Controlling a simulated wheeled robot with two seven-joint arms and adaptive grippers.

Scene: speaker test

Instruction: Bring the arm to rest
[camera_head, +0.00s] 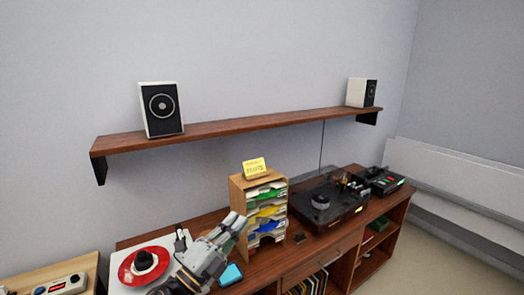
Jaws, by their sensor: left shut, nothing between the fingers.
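My left gripper (234,224) reaches up from the bottom of the view, in front of the wooden sideboard (268,265). It is shut with nothing between its fingers. Its fingertips show just left of a wooden sorter rack (239,187); whether they touch it I cannot tell. My arm hides part of the sideboard top and part of a white turntable. My right gripper is not in view.
A red disc (126,270) lies on the white turntable (117,287) at left. A blue object (231,275) lies beside my gripper. A black turntable (327,213) and a dark device (382,181) stand right. Two speakers (160,108) (361,92) stand on the wall shelf (250,122).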

